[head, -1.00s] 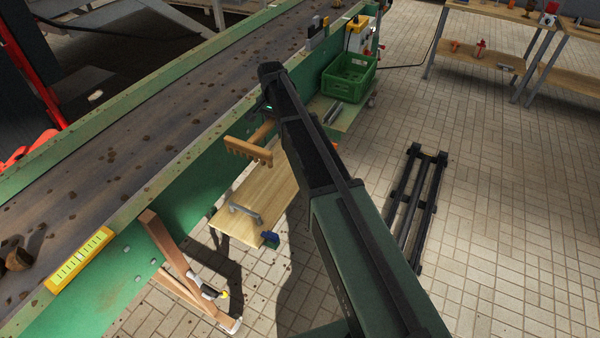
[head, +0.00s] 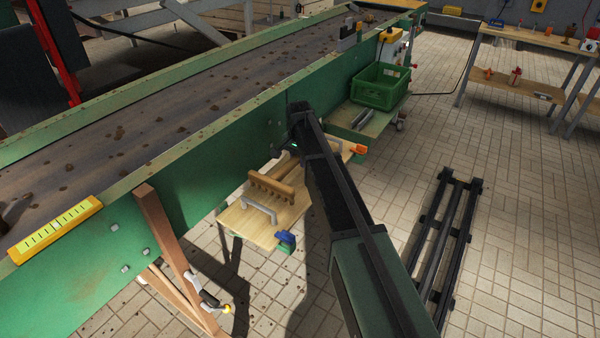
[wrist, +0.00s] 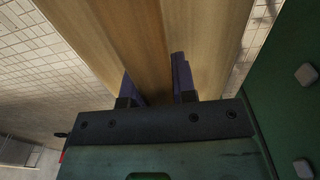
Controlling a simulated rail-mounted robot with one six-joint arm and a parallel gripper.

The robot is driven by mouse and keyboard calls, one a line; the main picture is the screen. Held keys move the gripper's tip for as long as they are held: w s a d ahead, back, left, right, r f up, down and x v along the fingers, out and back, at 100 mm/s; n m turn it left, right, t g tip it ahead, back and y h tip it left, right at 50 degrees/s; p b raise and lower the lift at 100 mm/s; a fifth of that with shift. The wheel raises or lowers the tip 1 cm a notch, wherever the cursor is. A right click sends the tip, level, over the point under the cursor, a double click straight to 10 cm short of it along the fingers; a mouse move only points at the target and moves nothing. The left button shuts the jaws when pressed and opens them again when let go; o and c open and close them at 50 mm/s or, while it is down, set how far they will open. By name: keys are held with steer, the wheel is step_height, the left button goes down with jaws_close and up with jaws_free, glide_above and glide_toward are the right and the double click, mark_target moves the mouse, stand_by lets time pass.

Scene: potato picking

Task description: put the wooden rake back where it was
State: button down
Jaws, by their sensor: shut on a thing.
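The wooden rake (head: 271,188) shows its toothed head over a light wooden shelf (head: 246,223) at the green conveyor's side. Its head is beside a grey handle on the shelf. I cannot tell whether the rake touches the shelf. My gripper (head: 291,155) is at the rake's handle, partly hidden by my dark arm. In the wrist view, my gripper (wrist: 158,88) has its two dark fingers on either side of the wooden handle (wrist: 135,40), shut on it. The pale wooden shelf (wrist: 205,40) lies behind it.
The conveyor (head: 150,140) runs along the left, with soil clumps on its belt. A green crate (head: 380,87) stands beyond my arm. A blue clamp (head: 286,239) and an orange piece (head: 359,149) are at the shelf's edges. A black rack (head: 447,240) lies on the floor at right.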

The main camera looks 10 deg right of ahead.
step_height(320, 180, down, 2)
steer(key=shift+f+b, duration=0.2)
steer(key=shift+b, duration=0.15)
steer(key=shift+r+p, duration=0.3)
steer(key=shift+r, duration=0.05)
steer(key=shift+f, duration=0.25)
steer(key=c, duration=0.9)
jaws_free()
step_height(320, 180, up, 13)
steer(key=p, duration=1.2)
steer(key=shift+s+a+f, duration=0.1)
steer(key=shift+s+a, duration=0.05)
steer(key=s+n, duration=0.3)
steer(key=s, duration=0.7)
steer(key=s+n, duration=0.3)
steer(key=s, duration=0.8)
steer(key=s+a+n, duration=0.1)
steer(key=s+n, duration=0.2)
steer(key=s, duration=0.7)
steer(key=shift+s+a+f, duration=0.1)
steer(key=shift+s+f, duration=0.1)
steer(key=shift+s, duration=0.05)
